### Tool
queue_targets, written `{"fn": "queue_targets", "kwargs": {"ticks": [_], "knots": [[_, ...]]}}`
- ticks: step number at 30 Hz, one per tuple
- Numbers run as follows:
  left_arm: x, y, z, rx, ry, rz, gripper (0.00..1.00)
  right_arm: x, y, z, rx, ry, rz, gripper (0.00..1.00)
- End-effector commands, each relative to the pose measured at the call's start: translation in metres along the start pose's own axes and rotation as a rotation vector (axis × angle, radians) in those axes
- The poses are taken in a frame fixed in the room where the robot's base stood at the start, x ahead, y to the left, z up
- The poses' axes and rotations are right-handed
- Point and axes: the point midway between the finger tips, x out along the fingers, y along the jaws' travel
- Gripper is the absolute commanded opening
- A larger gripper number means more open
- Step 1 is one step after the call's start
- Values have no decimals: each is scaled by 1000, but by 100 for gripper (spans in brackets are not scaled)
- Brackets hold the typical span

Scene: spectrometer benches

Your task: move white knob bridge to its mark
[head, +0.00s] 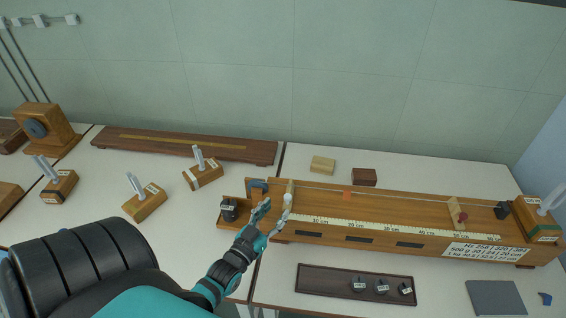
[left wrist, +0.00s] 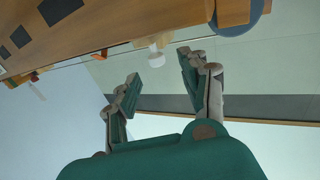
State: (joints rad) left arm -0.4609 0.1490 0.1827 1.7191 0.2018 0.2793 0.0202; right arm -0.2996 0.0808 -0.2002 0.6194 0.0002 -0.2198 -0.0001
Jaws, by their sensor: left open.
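The white knob bridge (head: 290,186) is a small wooden upright near the left end of the long wooden string box (head: 340,238), with its round white knob towards me. My left gripper (head: 275,210) is open at that end, its fingertips close to the knob. In the left wrist view, the white knob (left wrist: 158,57) shows beyond and between the open fingers of the gripper (left wrist: 158,70); nothing is between the pads. I cannot tell if a finger touches the knob. The mark cannot be made out. My right gripper is not in view.
A second bridge with a red knob (head: 461,215) stands near the box's right end. An orange piece (head: 347,194) sits at the string. A dark tray (head: 325,282) with black weights lies in front.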

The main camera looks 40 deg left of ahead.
Motion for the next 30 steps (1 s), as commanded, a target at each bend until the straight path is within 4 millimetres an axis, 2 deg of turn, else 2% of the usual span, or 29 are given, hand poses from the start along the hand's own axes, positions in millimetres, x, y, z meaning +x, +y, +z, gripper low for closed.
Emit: {"fn": "queue_targets", "kwargs": {"ticks": [1,3,10,30], "knots": [[-13,0,1,0,-4,-1,45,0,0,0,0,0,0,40],[-26,0,1,0,-3,0,45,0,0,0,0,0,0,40],[-52,0,0,-1,-1,0,45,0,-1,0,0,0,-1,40],[-55,0,0,-2,0,0,45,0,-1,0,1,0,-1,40]]}}
